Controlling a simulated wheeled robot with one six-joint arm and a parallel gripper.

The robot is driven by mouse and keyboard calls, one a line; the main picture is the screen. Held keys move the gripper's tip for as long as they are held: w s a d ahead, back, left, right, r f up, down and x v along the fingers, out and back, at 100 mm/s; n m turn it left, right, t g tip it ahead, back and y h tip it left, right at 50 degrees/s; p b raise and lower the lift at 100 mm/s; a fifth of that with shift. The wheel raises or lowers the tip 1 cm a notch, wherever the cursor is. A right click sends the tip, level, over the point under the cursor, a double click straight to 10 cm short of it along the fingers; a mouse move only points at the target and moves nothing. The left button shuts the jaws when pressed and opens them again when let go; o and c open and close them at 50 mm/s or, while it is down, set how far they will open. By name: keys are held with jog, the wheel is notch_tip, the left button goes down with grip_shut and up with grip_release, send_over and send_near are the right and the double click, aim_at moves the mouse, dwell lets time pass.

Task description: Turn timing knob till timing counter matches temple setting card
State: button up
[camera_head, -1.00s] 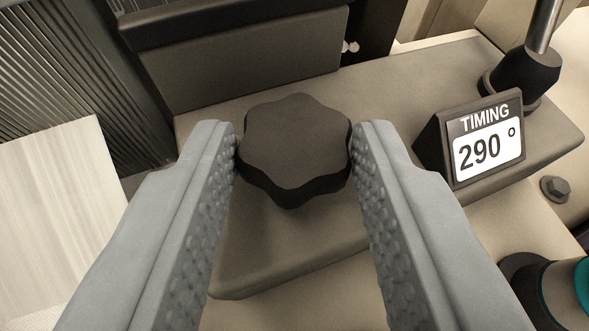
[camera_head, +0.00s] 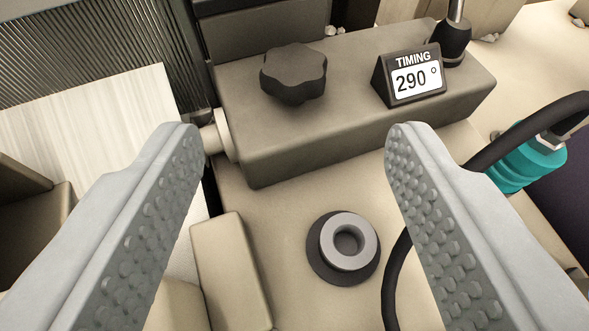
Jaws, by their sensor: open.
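The timing knob (camera_head: 293,73) is a dark, lobed knob on top of a beige housing (camera_head: 350,125), in the upper middle of the view. The timing counter (camera_head: 410,77) stands to its right on the same housing and reads 290°. My gripper (camera_head: 291,135) is open and empty, its two grey studded fingers wide apart. The fingertips are nearer to me than the knob and do not touch it. The temple setting card is not in view.
A grey ring on a dark base (camera_head: 348,243) sits below the housing. A teal fitting (camera_head: 528,158) with a black hose is at the right. A beige block (camera_head: 231,270) is at the lower left. White fabric (camera_head: 100,130) and ribbed metal (camera_head: 85,50) lie at the left.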

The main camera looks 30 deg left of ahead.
jog(key=v, duration=0.9)
jog(key=shift+s, duration=0.25)
jog(key=shift+d+r, duration=0.1)
jog(key=shift+d, duration=0.05)
